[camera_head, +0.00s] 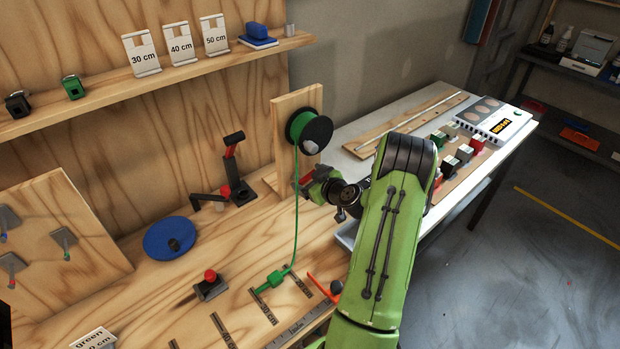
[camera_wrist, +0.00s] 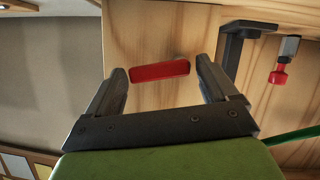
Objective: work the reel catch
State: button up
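The reel (camera_head: 309,130), black with green filament, is mounted on an upright wooden board (camera_head: 283,107). A green strand hangs from it to a green block (camera_head: 273,281) on the bench. Below the reel, a small red bar (camera_head: 306,179), which looks like the catch, shows beside my gripper (camera_head: 312,187). In the wrist view the red bar (camera_wrist: 160,71) lies across the gap between the fingers of my gripper (camera_wrist: 166,82), in front of the wooden board. The fingers are open and apart from each other. I cannot tell whether either touches the bar. The reel is not visible in the wrist view.
A black stand with a red lever (camera_head: 232,170) is left of the board. A blue disc (camera_head: 170,237), a red-knobbed block (camera_head: 211,284) and a marked ruler strip (camera_head: 300,327) are on the bench. The green strand (camera_wrist: 296,136) passes right of my gripper.

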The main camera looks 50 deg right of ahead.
jog(key=c, duration=0.8)
jog(key=shift+o, duration=0.2)
jog(key=shift+d+f+m+b, duration=0.15)
jog(key=shift+f+m+b, duration=0.2)
jog(key=shift+b, duration=0.65)
jog(key=shift+r+m+y+b, duration=0.2)
jog(key=shift+m+y+b, duration=0.15)
jog(key=shift+y+b, duration=0.15)
jog(key=o, duration=1)
jog(key=v, duration=1.5)
jog(key=shift+s, duration=0.4)
jog(key=shift+r, duration=0.2)
